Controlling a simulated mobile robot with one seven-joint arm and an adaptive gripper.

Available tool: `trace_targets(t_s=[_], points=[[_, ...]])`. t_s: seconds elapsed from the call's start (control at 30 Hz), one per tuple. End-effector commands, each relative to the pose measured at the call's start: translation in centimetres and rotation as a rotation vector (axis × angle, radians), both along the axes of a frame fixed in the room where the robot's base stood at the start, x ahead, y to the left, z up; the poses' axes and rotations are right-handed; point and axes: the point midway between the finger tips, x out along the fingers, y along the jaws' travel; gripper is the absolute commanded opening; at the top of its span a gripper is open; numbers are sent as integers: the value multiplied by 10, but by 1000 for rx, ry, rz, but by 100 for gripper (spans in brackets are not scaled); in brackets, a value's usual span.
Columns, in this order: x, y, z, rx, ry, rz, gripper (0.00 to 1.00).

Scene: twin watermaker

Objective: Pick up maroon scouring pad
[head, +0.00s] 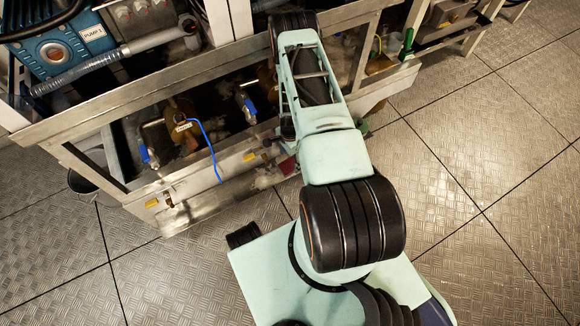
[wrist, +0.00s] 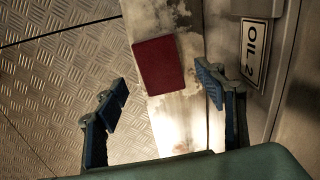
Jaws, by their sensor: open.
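The maroon scouring pad (wrist: 158,65) is a flat, dark red rectangle in the wrist view. It lies on a narrow, pale, stained metal ledge, slightly turned. My gripper (wrist: 160,92) is open, with one blue-padded finger on each side of the picture. The pad appears between and a little beyond the fingertips, and neither finger touches it.
A panel with an "OIL 2" label (wrist: 254,50) stands close beside the right finger. Patterned metal floor (wrist: 60,70) lies left of the ledge. In the head view, the metal skid frame (head: 190,85) holds pipes, valves, a blue cable (head: 211,150) and a blue pump (head: 50,52).

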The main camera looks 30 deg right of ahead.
Motion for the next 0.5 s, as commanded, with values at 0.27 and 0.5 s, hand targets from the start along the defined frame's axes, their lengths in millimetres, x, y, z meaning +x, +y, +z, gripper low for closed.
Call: trace_targets(t_s=[0.27,0.5], points=[[0,0,-43,0,1,0,64],[0,0,-43,0,1,0,64]])
